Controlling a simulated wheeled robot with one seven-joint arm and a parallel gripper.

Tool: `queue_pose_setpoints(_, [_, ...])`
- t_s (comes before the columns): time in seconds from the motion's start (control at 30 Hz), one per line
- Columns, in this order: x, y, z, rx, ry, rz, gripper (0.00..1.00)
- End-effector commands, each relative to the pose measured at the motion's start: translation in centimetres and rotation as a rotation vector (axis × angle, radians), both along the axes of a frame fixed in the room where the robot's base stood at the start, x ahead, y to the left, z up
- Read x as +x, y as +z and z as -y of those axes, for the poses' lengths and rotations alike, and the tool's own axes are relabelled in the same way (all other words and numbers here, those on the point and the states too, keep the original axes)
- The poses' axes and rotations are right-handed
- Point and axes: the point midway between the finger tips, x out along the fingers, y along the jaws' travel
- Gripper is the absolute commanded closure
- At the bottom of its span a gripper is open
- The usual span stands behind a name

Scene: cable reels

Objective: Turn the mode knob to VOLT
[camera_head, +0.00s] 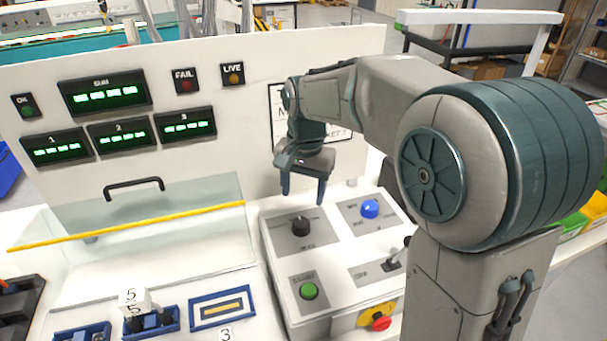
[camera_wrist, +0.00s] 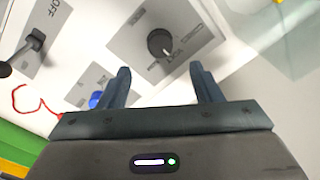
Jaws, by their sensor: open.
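The mode knob is a black round knob (camera_head: 300,225) on a grey plate at the back left of the white control box (camera_head: 334,262). In the wrist view the knob (camera_wrist: 161,44) shows a pale pointer line, and a label that seems to read VOLT stands beside it. My gripper (camera_head: 304,198) is open and empty, pointing down above the box near the knob. In the wrist view the knob lies beyond and between the two fingertips (camera_wrist: 160,78), apart from them.
A blue button (camera_head: 370,209), a green button (camera_head: 309,291), a lever switch (camera_head: 397,256) and a red stop button (camera_head: 378,321) share the control box. A white panel with green displays (camera_head: 105,96) stands behind. A clear cover with a yellow edge (camera_head: 128,226) lies left.

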Motion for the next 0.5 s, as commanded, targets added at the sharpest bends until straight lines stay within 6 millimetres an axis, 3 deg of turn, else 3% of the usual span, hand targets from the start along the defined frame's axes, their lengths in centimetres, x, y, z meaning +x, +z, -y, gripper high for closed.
queue_pose_setpoints(0.2, [0.0,3.5,0.1,0.001,0.000,0.003,0.42])
queue_pose_setpoints(0.5, [-0.1,4.6,0.2,0.000,0.000,-0.001,0.42])
